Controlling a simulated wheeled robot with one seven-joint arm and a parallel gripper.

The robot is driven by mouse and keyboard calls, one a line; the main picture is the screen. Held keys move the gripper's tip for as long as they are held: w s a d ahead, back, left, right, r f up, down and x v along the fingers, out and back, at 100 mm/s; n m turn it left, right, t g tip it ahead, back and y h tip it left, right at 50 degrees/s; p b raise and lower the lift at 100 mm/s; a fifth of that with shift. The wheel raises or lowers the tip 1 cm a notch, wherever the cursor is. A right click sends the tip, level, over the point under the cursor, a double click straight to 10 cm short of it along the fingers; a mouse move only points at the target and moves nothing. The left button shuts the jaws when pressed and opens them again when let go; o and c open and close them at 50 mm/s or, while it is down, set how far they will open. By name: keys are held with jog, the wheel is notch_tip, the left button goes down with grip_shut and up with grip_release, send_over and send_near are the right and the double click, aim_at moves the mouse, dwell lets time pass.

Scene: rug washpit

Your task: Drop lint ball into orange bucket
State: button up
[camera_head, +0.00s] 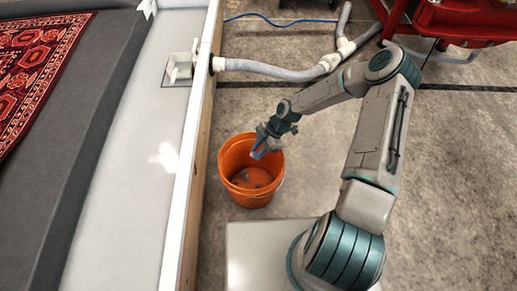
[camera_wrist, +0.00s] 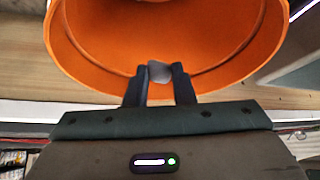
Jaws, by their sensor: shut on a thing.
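The orange bucket (camera_head: 235,153) stands upright on the concrete floor beside the wooden side of the wash pit. Its open mouth faces up, and its rim (camera_wrist: 268,62) fills the top of the wrist view. My gripper (camera_head: 258,152) is over the bucket's mouth in the head view. In the wrist view my gripper (camera_wrist: 160,76) is shut on a small grey lint ball (camera_wrist: 159,71), held between the fingertips in front of the orange interior. The lint ball is too small to make out in the head view. I cannot tell its exact height against the rim.
The pit's wooden wall (camera_head: 202,150) runs close along the bucket's left. A grey hose (camera_head: 275,70) and a blue cable (camera_head: 280,22) lie on the floor behind. A red machine (camera_head: 465,20) stands at the back right. Floor right of the bucket is clear beneath my arm.

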jog(key=o, duration=1)
jog(key=shift+r, duration=0.1)
jog(key=p+v, duration=0.4)
jog(key=v, duration=0.9)
jog(key=shift+d+r, duration=0.2)
jog(key=shift+r, duration=0.15)
